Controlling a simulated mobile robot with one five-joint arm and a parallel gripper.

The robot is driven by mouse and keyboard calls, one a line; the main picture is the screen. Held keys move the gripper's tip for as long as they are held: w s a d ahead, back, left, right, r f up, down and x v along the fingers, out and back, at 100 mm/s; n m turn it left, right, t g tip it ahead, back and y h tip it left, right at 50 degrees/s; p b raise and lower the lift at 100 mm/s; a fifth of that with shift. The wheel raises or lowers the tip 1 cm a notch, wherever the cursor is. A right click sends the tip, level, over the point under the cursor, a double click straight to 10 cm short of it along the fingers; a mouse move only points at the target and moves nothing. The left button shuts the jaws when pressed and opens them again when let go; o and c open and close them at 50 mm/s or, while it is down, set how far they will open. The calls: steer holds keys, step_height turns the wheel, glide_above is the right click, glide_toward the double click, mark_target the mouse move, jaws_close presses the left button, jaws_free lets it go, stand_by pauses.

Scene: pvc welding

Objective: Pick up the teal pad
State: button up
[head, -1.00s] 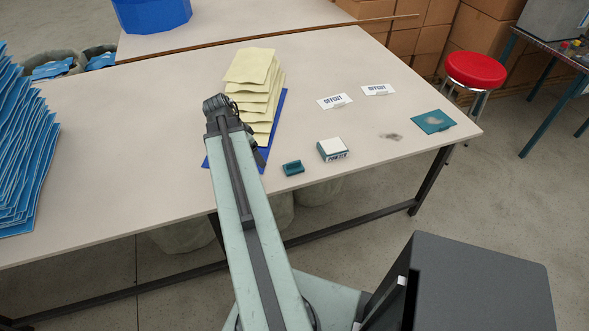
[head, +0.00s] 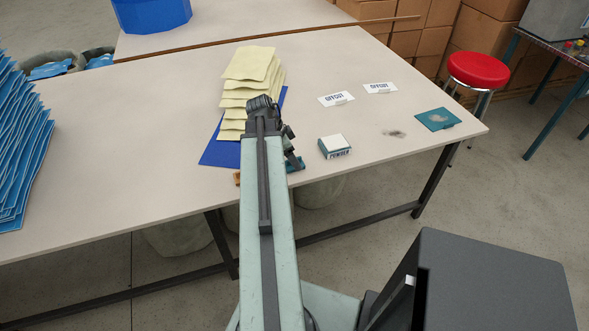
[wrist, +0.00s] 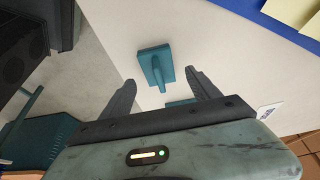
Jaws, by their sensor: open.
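The teal pad (wrist: 153,66), a small block with a raised grip, lies on the table in the wrist view, ahead of and between my fingertips. My gripper (wrist: 163,88) is open and empty, its two dark fingers apart, not around the pad. In the head view the teal pad (head: 297,164) shows only in part beside my arm, near the table's front edge. My gripper (head: 290,148) appears just above it, partly hidden by the arm.
A white-topped powder box (head: 334,146) stands right of the pad. Yellow sheets (head: 250,65) lie on a blue sheet (head: 220,152) behind my arm. A flat teal piece (head: 437,119) lies at the table's right end. An orange item (head: 237,179) shows at the front edge.

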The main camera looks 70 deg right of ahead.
steer(key=shift+b+x, duration=0.5)
steer(key=shift+x, duration=0.7)
steer(key=shift+r, duration=0.15)
steer(key=c, duration=1.4)
steer(key=shift+p, duration=0.3)
step_height(320, 180, up, 10)
steer(key=p, duration=1)
steer(key=shift+r, duration=0.15)
